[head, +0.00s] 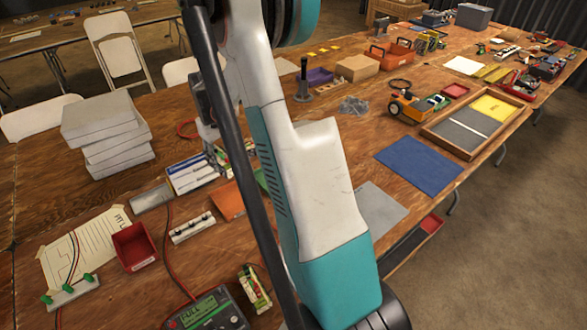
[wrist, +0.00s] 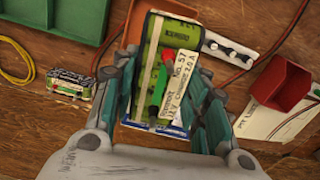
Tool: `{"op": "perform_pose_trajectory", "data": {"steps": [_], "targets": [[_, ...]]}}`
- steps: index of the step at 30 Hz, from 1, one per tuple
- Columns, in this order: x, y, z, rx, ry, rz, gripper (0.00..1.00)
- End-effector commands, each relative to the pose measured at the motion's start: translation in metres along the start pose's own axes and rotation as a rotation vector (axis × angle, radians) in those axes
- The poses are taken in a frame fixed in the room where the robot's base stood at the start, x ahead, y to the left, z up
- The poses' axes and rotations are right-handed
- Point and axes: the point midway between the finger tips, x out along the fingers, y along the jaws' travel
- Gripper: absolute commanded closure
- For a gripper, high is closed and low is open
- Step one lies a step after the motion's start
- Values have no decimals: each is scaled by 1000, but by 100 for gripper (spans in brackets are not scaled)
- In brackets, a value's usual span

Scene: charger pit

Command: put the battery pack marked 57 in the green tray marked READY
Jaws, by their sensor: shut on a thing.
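The battery pack (wrist: 165,75) is green with a cream label that appears to read NO. 57, with one red and one green part on it. My gripper (wrist: 165,110) is shut on it, with teal-grey fingers on both sides. Whether the pack clears the table is hard to tell. A green tray (wrist: 92,22) lies at the upper left of the wrist view, apart from the pack; a green part (head: 262,178) shows beside my arm in the head view. No READY mark is readable. In the head view my arm hides much of the gripper area.
Another pack (wrist: 68,85) lies left of my gripper. A red tray (head: 133,245), a clip strip (head: 192,228), an orange tray (head: 228,200) and a meter (head: 207,312) with red leads crowd the near table. A blue mat (head: 418,163) lies bare at the right.

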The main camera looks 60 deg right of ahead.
Motion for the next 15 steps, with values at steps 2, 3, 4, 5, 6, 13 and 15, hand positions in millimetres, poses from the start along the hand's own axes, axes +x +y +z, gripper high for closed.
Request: {"op": "perform_pose_trajectory", "data": {"steps": [2,3,4,5,6,13,15], "targets": [[-6,42,0,33,0,0,100],[-9,60,1,45,0,0,100],[-11,74,2,53,0,0,100],[-13,87,3,61,0,0,100],[-16,102,5,72,0,0,100],[-27,164,17,108,0,0,100],[-28,172,19,112,0,0,100]]}}
